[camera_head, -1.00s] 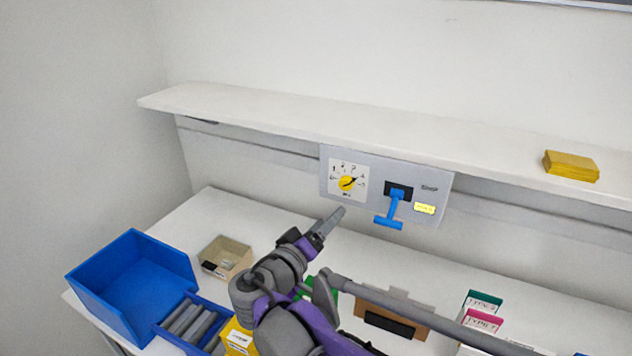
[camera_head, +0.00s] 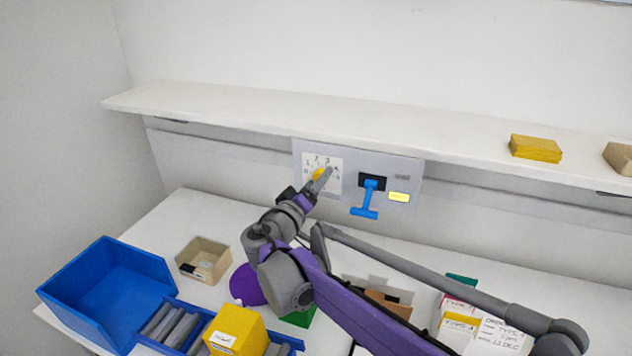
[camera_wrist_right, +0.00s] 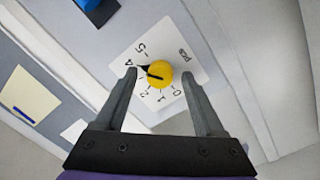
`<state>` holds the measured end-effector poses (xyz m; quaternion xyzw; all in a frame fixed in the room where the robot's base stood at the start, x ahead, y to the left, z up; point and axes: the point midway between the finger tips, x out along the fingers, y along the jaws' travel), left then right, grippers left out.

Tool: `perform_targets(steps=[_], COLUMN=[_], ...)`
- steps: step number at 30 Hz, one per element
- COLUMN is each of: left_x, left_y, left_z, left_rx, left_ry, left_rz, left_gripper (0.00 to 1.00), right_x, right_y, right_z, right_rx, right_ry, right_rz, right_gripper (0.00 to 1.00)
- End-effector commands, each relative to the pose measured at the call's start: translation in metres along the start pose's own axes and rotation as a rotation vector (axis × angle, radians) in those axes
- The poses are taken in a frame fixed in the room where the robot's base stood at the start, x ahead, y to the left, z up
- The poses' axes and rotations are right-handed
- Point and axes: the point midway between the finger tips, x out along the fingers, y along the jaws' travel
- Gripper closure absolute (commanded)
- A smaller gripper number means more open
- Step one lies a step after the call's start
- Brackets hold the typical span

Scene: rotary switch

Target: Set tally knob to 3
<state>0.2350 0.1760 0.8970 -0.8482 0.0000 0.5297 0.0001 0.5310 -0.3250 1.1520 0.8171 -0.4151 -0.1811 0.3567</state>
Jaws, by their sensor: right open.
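The yellow tally knob (camera_head: 318,174) sits on a white dial card with printed numbers, on the grey panel (camera_head: 405,163) under the shelf. The knob (camera_wrist_right: 160,73) is between my right gripper's fingers in the right wrist view, with a gap on both sides. Its dark line points left, close to the 4; the left finger covers part of the scale, and the 3 is hard to make out there. My right gripper (camera_head: 323,181) is open in front of the dial; it also shows in the right wrist view (camera_wrist_right: 159,77). My left gripper is not in view.
A blue T-shaped handle (camera_head: 369,198) and a lit yellow label (camera_head: 399,197) are right of the dial. The shelf (camera_head: 250,110) overhangs the panel. A blue bin (camera_head: 107,290), a beige box (camera_head: 203,262) and a yellow box (camera_head: 236,331) stand on the table below.

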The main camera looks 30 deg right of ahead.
Motion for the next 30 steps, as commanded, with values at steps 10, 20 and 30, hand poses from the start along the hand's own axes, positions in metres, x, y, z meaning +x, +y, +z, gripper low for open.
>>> perform_targets(steps=[10, 20, 30], left_x=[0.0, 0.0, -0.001], left_y=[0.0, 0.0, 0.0], left_z=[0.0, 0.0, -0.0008], left_rx=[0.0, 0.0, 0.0], left_ry=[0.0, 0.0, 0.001], left_rz=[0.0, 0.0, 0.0], left_gripper=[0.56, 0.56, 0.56], right_x=[0.0006, 0.0004, 0.0004], right_y=[-0.0001, 0.0, 0.0001], right_z=[0.0001, 0.0001, 0.0001], right_rx=[0.0, 0.0, -0.042], right_ry=[0.0, 0.0, 0.002], right_rz=[0.0, 0.0, 0.002], right_gripper=[0.47, 1.0, 1.0])
